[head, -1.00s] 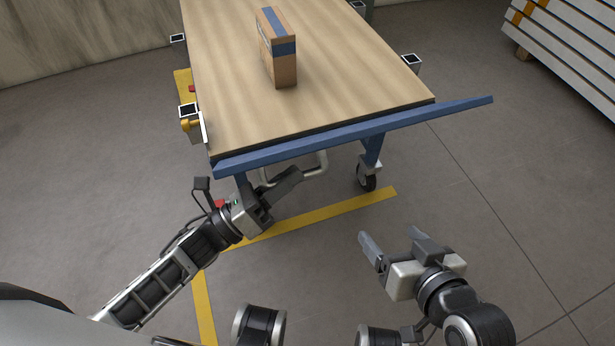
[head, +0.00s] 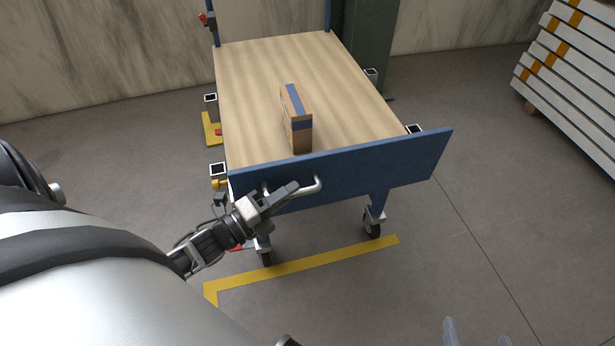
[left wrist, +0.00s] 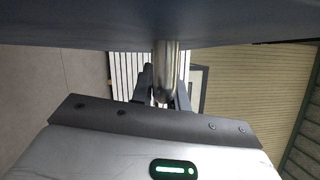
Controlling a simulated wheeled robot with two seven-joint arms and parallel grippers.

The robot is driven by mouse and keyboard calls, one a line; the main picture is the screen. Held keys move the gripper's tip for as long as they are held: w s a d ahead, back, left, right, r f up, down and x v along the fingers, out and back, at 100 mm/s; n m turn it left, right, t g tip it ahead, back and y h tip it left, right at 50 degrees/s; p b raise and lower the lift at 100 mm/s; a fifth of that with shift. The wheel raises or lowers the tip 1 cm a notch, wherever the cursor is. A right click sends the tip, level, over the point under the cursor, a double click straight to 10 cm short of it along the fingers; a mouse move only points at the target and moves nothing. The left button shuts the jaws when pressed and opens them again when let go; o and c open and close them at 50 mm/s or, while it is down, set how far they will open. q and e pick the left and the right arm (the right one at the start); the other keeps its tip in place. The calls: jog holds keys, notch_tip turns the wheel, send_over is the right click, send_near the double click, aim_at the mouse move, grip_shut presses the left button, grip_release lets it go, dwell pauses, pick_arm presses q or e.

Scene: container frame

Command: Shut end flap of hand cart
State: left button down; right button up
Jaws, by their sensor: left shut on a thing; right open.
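The hand cart has a wooden deck (head: 262,75) and a blue end flap (head: 395,165) along its near edge. The flap's outer face shows, rising a little above the deck edge; its exact angle is hard to tell. A pale metal handle (head: 317,185) is on this face, left of the middle. My left gripper (head: 288,192) is shut on the handle. In the left wrist view the handle bar (left wrist: 166,65) runs between the dark fingers (left wrist: 165,95), below the dark flap face (left wrist: 80,25). My right gripper (head: 477,335) is open and empty; only its fingertips show at the bottom edge.
A cardboard box (head: 302,135) with blue tape stands on the deck close behind the flap. A yellow latch (head: 219,184) is at the cart's near left corner. Yellow floor tape (head: 320,262) runs in front. White stacked panels (head: 580,75) stand at right. Floor at right is clear.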

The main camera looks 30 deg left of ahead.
pick_arm(q)
jog(key=shift+w+a+r, duration=0.15)
jog(key=shift+a+r, duration=0.05)
dwell(0.4)
jog(key=c, duration=1.4)
grip_release()
jog(key=shift+o, duration=0.2)
jog(key=shift+f, duration=0.1)
jog(key=shift+s, duration=0.2)
jog(key=v, duration=1.5)
jog(key=shift+s, duration=0.25)
jog(key=shift+a, duration=0.1)
